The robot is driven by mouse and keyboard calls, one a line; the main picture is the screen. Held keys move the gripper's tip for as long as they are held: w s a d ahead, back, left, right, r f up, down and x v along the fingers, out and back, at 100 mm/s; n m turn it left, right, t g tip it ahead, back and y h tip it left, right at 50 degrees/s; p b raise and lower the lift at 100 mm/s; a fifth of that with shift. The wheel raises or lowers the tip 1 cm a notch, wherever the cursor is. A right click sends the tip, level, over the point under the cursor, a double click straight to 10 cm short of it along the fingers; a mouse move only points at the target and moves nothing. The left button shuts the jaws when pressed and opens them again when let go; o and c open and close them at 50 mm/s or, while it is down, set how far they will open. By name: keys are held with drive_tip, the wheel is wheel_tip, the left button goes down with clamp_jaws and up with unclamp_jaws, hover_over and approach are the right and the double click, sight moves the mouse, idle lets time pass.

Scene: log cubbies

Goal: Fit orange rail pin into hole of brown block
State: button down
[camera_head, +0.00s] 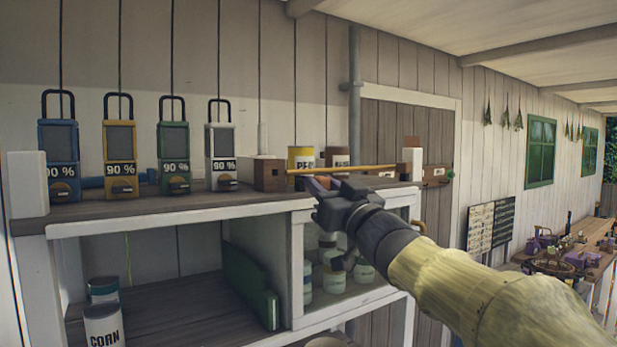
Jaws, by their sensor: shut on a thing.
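The orange rail pin (360,169) is a long thin rod lying nearly level across the picture above the shelf top. My gripper (328,186) is shut on it near its left part, where a bit of orange shows between the dark fingers. The brown block (269,175) sits on the shelf top left of my gripper, with a small dark hole in its face. The pin's left end is close to the block's right edge. I cannot tell whether it touches the block or enters the hole.
Several lantern-like boxes marked 90 %, such as the white one (221,155), stand left on the shelf top (170,206). A yellow can (301,160) stands behind the pin. Cans and a green board (250,285) are below.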

drive_tip(key=shift+s+a+r+y, duration=0.4)
drive_tip(key=shift+s+a+r, duration=0.1)
drive_tip(key=shift+a+r, duration=0.15)
drive_tip(key=shift+d, duration=0.1)
drive_tip(key=shift+w, duration=0.1)
drive_tip(key=shift+w+a+p, duration=0.15)
drive_tip(key=shift+w+a, duration=0.6)
drive_tip(key=shift+w, duration=0.35)
drive_tip(key=shift+w+a+p, duration=0.15)
drive_tip(key=shift+w+a, duration=0.6)
drive_tip(key=shift+w, duration=0.3)
drive_tip(key=c, duration=1.9)
unclamp_jaws()
drive_tip(key=shift+f, duration=0.1)
clamp_jaws()
drive_tip(key=shift+w+a+p, duration=0.25)
drive_tip(key=shift+w+a, duration=0.2)
drive_tip(key=shift+w, duration=0.25)
drive_tip(key=shift+w+a+p, duration=0.25)
drive_tip(key=shift+w+a, duration=0.2)
drive_tip(key=shift+w, duration=0.2)
idle(0.8)
